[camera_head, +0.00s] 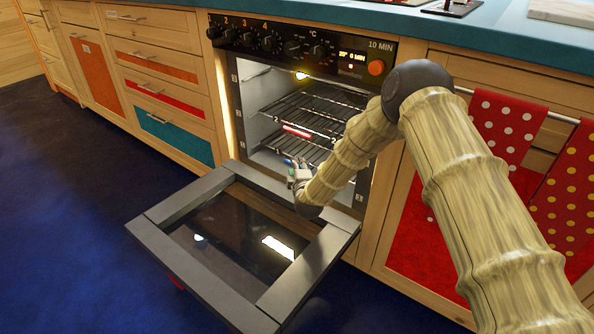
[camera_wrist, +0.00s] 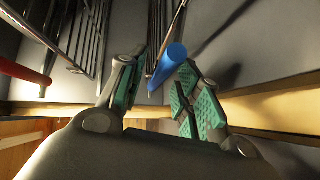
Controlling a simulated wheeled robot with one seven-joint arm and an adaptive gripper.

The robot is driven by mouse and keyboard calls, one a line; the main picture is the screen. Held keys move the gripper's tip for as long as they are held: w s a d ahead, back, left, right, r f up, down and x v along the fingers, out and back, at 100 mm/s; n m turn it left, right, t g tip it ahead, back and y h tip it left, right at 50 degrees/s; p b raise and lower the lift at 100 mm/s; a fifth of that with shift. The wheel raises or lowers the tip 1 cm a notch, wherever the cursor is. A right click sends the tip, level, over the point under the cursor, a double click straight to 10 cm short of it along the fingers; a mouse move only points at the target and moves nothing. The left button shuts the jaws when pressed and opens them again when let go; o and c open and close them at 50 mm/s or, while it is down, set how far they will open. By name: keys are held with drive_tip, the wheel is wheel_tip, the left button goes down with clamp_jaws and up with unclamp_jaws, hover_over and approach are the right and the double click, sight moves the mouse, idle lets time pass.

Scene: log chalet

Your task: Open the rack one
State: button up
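The oven (camera_head: 300,110) stands with its door (camera_head: 245,240) folded down. Two wire racks are inside. The upper rack (camera_head: 318,103) is by the mark 2 and has a red handle (camera_head: 297,131), also at the left of the wrist view (camera_wrist: 22,72). The lower rack (camera_head: 300,148), by the mark 1, is partly hidden by my arm. My gripper (camera_head: 292,165) is at the oven mouth, low by the lower rack. In the wrist view my gripper (camera_wrist: 160,95) is open, with a blue handle (camera_wrist: 168,65) between its green-padded fingers. I cannot tell whether they touch it.
The lowered door lies beneath my gripper and sticks out over the dark blue floor (camera_head: 60,200). Wooden drawers (camera_head: 165,90) stand to the left. Dotted red towels (camera_head: 505,125) hang on a rail to the right. The floor at left is clear.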

drive_tip(key=shift+w+a+f, duration=0.1)
drive_tip(key=shift+w, duration=0.6)
drive_tip(key=shift+c, duration=0.2)
clamp_jaws()
drive_tip(key=shift+s+d, duration=0.15)
drive_tip(key=shift+d, duration=0.05)
